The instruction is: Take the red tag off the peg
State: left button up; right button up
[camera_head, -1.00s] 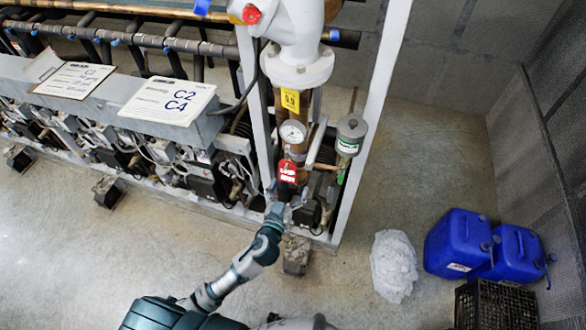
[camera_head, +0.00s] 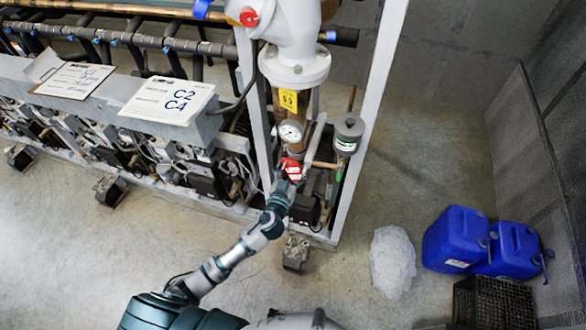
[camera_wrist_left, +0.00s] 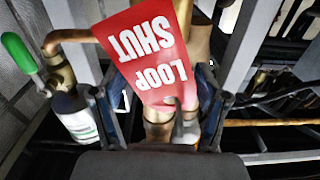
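The red tag (camera_head: 291,166) hangs on the rack below the round gauge. In the left wrist view the tag (camera_wrist_left: 152,55) is large and tilted, with "LOOP SHUT" upside down. My left gripper (camera_head: 286,179) is at the tag's lower part in the head view. In the wrist view its two fingers (camera_wrist_left: 163,112) stand apart on either side of the tag's near end. I see gaps between fingers and tag, so it looks open. The peg is hidden behind the tag or gripper. My right gripper is not in view.
The gauge (camera_head: 291,131) and a yellow label (camera_head: 289,99) sit above the tag on a brass pipe. A grey canister (camera_head: 348,134) and white frame post (camera_head: 372,110) stand to the right. Blue jugs (camera_head: 456,240) and a black crate (camera_head: 492,302) are on the floor at the right.

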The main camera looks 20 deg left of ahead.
aim_at(287, 166)
pick_arm(q)
jog(key=shift+a+f, duration=0.1)
jog(key=shift+a, duration=0.05)
jog(key=shift+c, duration=0.2)
jog(key=a, duration=0.3)
jog(key=shift+f, duration=0.25)
jog(key=shift+c, duration=0.9)
jog(key=shift+d+r, duration=0.1)
jog(key=shift+d, duration=0.25)
jog(key=shift+d+r, duration=0.25)
jog(key=shift+d, duration=0.4)
jog(key=shift+r, duration=0.15)
jog(key=shift+c, duration=0.2)
jog(key=shift+a, duration=0.4)
jog(key=shift+s+d+r, duration=0.1)
jog(key=shift+s+d, duration=0.1)
jog(key=shift+s, duration=1.1)
jog(key=shift+s+a+r, duration=0.1)
jog(key=shift+s+a, duration=0.15)
jog(key=shift+s, duration=0.7)
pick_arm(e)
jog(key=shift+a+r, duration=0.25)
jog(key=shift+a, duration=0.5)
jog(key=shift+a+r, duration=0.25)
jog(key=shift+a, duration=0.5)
